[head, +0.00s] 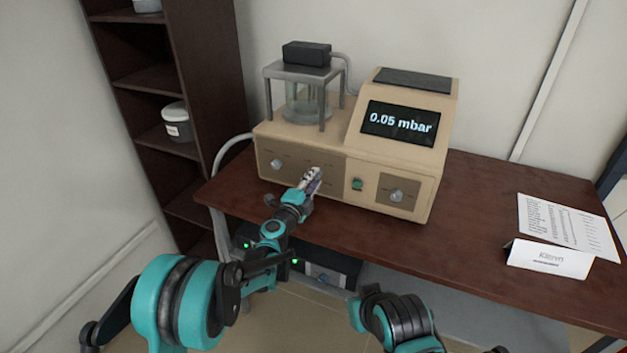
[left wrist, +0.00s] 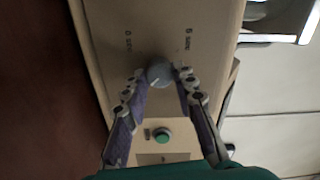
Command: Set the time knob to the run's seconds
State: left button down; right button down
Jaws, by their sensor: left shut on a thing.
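A beige bench instrument (head: 350,170) stands on the brown table, its screen (head: 400,123) reading "0.05 mbar". My left gripper (head: 313,178) is at the middle of its front panel and hides the knob there in the head view. In the left wrist view that grey round knob (left wrist: 159,72) sits between the fingertips of my left gripper (left wrist: 159,80), which is shut on it. A pale pointer line shows on the knob. Small lettering beside it seems to read "sec", but the numbers are unclear.
A left knob (head: 276,164), a green button (head: 357,184) and a right knob (head: 396,196) are on the same front. A printed sheet (head: 565,225) and a folded name card (head: 548,258) lie at the table's right. A dark shelf (head: 200,80) stands at left.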

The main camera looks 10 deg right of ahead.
pick_arm(q)
jog(key=c, duration=1.2)
grip_release()
jog(key=v, duration=1.2)
